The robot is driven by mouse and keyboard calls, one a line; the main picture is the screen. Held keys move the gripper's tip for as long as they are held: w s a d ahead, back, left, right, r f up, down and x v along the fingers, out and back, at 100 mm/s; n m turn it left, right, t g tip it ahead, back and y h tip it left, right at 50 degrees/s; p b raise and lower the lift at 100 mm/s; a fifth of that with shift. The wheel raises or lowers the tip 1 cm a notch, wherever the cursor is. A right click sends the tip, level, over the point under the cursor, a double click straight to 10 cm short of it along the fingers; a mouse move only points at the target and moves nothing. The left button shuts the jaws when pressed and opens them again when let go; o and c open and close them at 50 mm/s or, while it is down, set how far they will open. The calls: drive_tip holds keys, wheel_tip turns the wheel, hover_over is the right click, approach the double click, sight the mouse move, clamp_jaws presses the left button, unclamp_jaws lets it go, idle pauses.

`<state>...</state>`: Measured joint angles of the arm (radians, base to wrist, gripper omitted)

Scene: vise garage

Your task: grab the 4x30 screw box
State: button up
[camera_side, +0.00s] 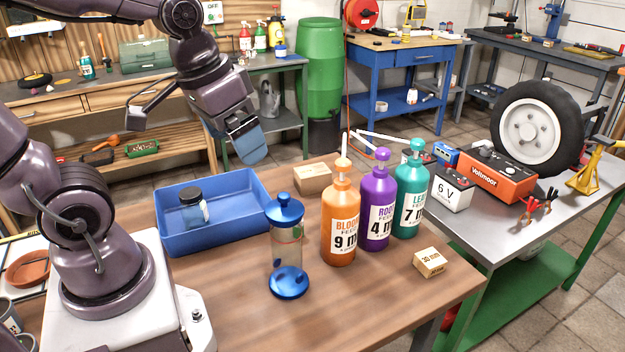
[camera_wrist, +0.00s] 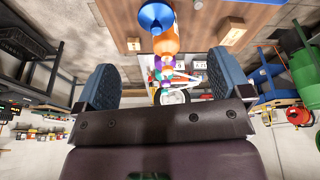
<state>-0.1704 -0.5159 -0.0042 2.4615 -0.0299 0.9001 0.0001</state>
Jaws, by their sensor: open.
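Two small cardboard boxes are on the wooden table. One box (camera_side: 430,262) lies near the front right corner, with dark print that looks like "30 mm". The other box (camera_side: 312,179) lies behind the orange bottle, and no lettering on it is readable. In the wrist view one small box (camera_wrist: 134,44) shows left of the bottles and a larger brown one (camera_wrist: 231,31) to their right. I cannot read a full "4x30" on either. My gripper (camera_side: 247,143) is open and empty, high above the table's back edge, apart from both boxes. Its two blue fingers (camera_wrist: 168,75) are spread wide.
Orange (camera_side: 340,220), purple (camera_side: 377,210) and teal (camera_side: 409,200) pump bottles stand in a row between the boxes. A clear blue-lidded canister (camera_side: 286,245) stands left of them. A blue tray (camera_side: 170,232) holds a jar (camera_side: 194,210). A metal bench (camera_side: 480,235) adjoins on the right.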

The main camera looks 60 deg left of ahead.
drive_tip(key=w+a+f+n+g+h, duration=0.1)
drive_tip(key=w+a+f+n+h, duration=0.35)
drive_tip(key=w+f+n, duration=0.3)
drive_tip(key=n+t+y, duration=0.3)
drive_tip(key=n+t, duration=0.8)
drive_tip(key=n, duration=1.4)
hover_over(306, 171)
drive_tip(key=s, duration=0.2)
wheel_tip(306, 171, down, 13)
drive_tip(key=shift+w+a+f, duration=0.1)
drive_tip(key=shift+w+a, duration=0.05)
drive_tip(key=shift+f, duration=0.25)
wheel_tip(306, 171, down, 7)
drive_tip(key=shift+r, duration=0.2)
drive_tip(key=shift+x, duration=1.15)
drive_tip(key=shift+w, duration=0.35)
